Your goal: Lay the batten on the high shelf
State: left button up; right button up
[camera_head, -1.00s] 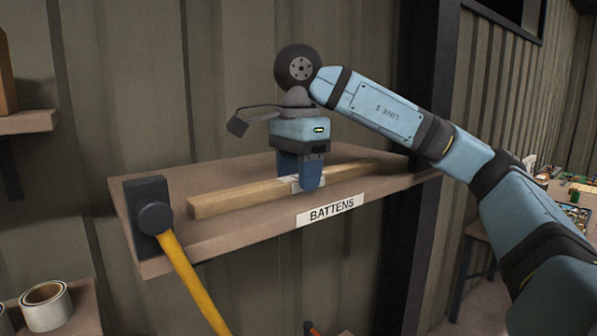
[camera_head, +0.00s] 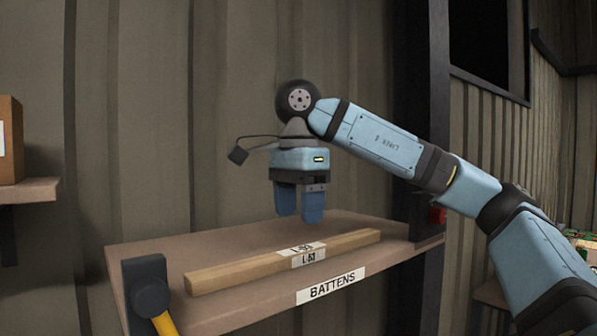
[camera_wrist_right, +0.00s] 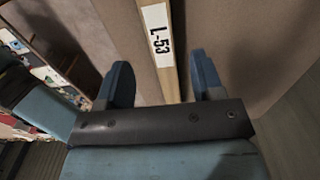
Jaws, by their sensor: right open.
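The batten (camera_head: 235,269), a long pale wooden bar with a white label, lies flat along the high shelf (camera_head: 160,258), whose front edge reads BATTENS. My right gripper (camera_head: 299,218) is above the batten's middle, clear of it, fingers pointing down. In the right wrist view the batten (camera_wrist_right: 176,84) with its L-53 label runs between the two spread blue fingers of the right gripper (camera_wrist_right: 166,84), which are open and empty. My left gripper is in neither view.
A dark post (camera_head: 424,110) stands at the shelf's right end. A brown box (camera_head: 10,140) sits on another shelf (camera_head: 30,190) at far left.

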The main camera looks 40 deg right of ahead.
aim_at(298, 249)
jog(key=shift+r, duration=2.9)
